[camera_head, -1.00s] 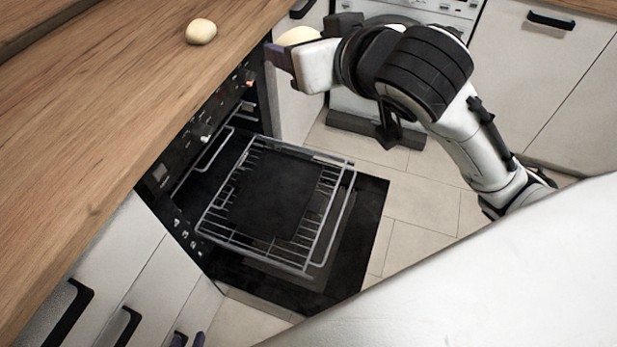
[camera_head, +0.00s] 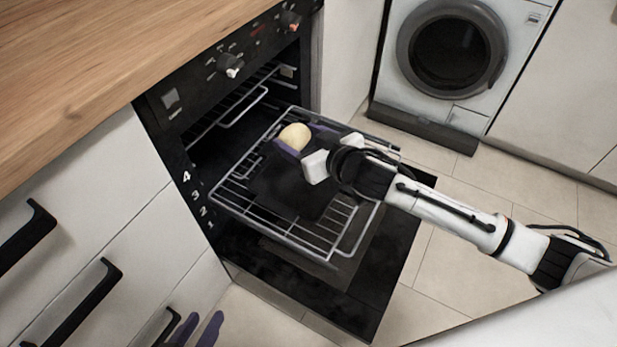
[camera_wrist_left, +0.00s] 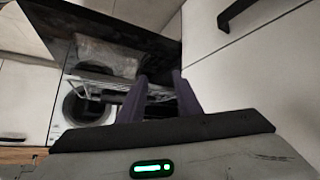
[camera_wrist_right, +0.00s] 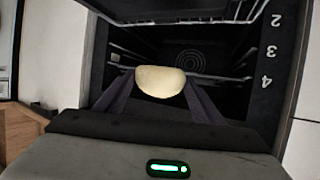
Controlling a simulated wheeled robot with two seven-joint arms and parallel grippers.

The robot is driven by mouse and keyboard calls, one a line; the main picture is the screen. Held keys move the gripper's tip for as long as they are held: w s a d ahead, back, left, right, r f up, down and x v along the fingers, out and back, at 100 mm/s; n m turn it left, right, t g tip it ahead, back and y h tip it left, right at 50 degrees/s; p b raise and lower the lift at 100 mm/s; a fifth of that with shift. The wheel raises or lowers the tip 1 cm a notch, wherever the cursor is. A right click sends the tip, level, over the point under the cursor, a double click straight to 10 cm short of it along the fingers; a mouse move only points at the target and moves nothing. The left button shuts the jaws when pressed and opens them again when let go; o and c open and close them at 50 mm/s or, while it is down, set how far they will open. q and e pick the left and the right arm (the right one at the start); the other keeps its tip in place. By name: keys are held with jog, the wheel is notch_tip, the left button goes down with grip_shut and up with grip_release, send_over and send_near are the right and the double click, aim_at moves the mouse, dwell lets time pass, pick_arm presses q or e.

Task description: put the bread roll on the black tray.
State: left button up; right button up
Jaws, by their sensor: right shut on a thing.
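The pale bread roll (camera_head: 295,136) is held between the purple fingers of my right gripper (camera_head: 302,140), over the far part of the black tray. It also shows between the fingers in the right wrist view (camera_wrist_right: 160,80). I cannot tell whether the roll touches the tray. The flat black tray (camera_head: 290,197) lies on a wire rack (camera_head: 335,232) drawn out of the oven; my right gripper hides part of it. My left gripper (camera_head: 196,330) is at the bottom edge of the head view. Its fingers are apart and empty in the left wrist view (camera_wrist_left: 160,92).
The oven door (camera_head: 320,290) is folded down below the rack. The oven cavity (camera_head: 225,125) is open to the left. A wooden worktop (camera_head: 90,70), drawers with black handles (camera_head: 85,300) and a washing machine (camera_head: 450,60) surround it. Tiled floor (camera_head: 450,260) lies to the right.

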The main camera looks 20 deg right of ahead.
jog(key=b, duration=0.4)
send_over(300, 189)
jog(key=shift+y, duration=0.3)
notch_tip(300, 189, down, 11)
notch_tip(300, 189, down, 3)
jog(key=shift+f+n+b, duration=0.1)
jog(key=shift+n+b, duration=0.2)
jog(key=shift+b, duration=0.5)
pick_arm(q)
jog(key=shift+m+g+h, duration=0.5)
jog(key=shift+m+g, duration=0.2)
jog(key=shift+g, duration=0.2)
jog(key=d+f, duration=0.1)
jog(key=f, duration=0.1)
jog(key=w+d+f, duration=0.1)
jog(key=d, duration=0.1)
jog(key=shift+w+f, duration=0.2)
jog(key=shift+f, duration=0.15)
pick_arm(e)
jog(key=shift+f, duration=0.35)
jog(key=shift+f, duration=0.2)
jog(key=o, duration=1.1)
jog(key=shift+c, duration=0.2)
pick_arm(q)
jog(key=shift+d, duration=0.1)
pick_arm(e)
jog(key=shift+r, duration=0.1)
